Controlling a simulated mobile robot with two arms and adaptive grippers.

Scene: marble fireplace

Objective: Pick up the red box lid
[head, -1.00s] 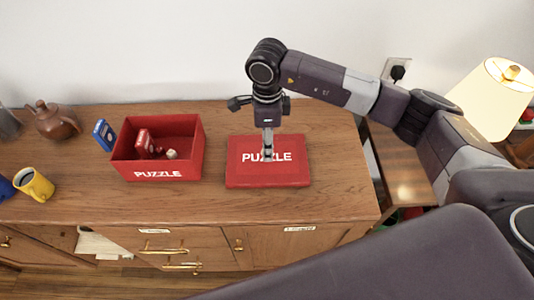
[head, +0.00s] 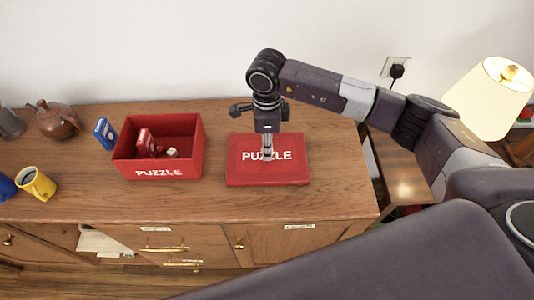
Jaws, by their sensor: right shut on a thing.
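The red box lid (head: 290,172), marked "PUZZLE" in white, lies flat on the wooden cabinet top, right of the open box. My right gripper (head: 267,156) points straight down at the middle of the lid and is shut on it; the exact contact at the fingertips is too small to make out. The red puzzle box (head: 160,172) stands open to the left, with a red card box and small pieces inside. My left gripper is not in view.
A blue card box (head: 105,134) stands beside the open box. A yellow mug (head: 40,184) and a brown teapot (head: 55,120) are at the left. A lamp (head: 490,100) stands at the right. The cabinet top (head: 220,205) is clear in front.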

